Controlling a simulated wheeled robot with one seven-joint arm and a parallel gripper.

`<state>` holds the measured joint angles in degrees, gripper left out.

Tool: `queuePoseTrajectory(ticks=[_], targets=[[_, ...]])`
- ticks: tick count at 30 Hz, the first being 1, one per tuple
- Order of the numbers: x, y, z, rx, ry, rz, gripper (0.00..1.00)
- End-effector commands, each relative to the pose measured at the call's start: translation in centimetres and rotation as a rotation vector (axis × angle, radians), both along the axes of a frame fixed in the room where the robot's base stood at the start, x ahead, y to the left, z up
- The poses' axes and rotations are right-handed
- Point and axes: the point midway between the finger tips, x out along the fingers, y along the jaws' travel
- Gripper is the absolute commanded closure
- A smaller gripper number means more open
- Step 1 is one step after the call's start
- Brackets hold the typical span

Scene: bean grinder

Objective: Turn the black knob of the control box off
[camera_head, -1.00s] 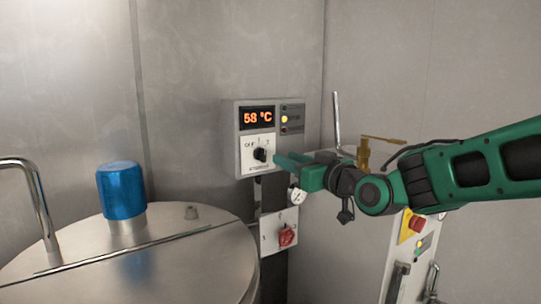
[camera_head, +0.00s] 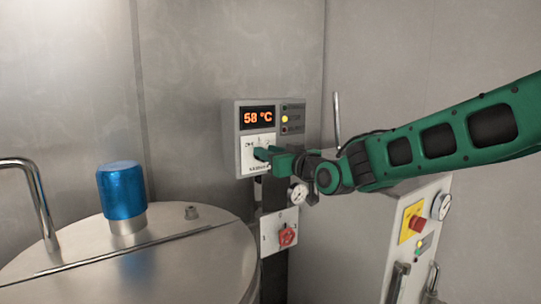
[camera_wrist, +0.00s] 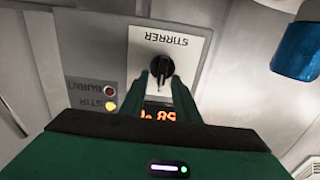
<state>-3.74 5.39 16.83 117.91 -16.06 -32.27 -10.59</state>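The control box (camera_head: 243,163) is a grey box on the back wall with a lit orange display reading 58 °C. Its white plate carries the black knob (camera_wrist: 159,67), which shows above the "STIRRER" label's opposite side in the upside-down wrist view. My gripper (camera_head: 263,153) is right at the plate in the head view and hides most of the knob there. In the wrist view my gripper's two green fingers (camera_wrist: 162,80) are apart, with their tips close to either side of the knob. I cannot tell whether they touch it.
A yellow lamp (camera_head: 284,119) is lit on the box. A red switch (camera_head: 287,236) and a gauge (camera_head: 298,193) are below. A steel vat with a blue cap (camera_head: 121,190) stands left. A grey cabinet with a red button (camera_head: 416,223) stands right.

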Motion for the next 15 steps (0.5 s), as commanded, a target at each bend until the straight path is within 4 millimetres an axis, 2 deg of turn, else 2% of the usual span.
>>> queuePoseTrajectory(ticks=[2,5,6,8,9,15], targets=[[0.0,0.0,0.0,0.000,0.000,0.000,0.73],[0.0,0.0,0.0,0.000,0.000,0.000,0.97],[0.0,0.0,0.0,0.000,0.000,0.000,1.00],[0.0,0.0,0.0,0.000,0.000,-0.001,1.00],[0.0,-1.1,0.0,0.000,0.000,-0.005,1.00],[0.1,-0.4,0.0,-0.015,-0.010,-0.006,1.00]])
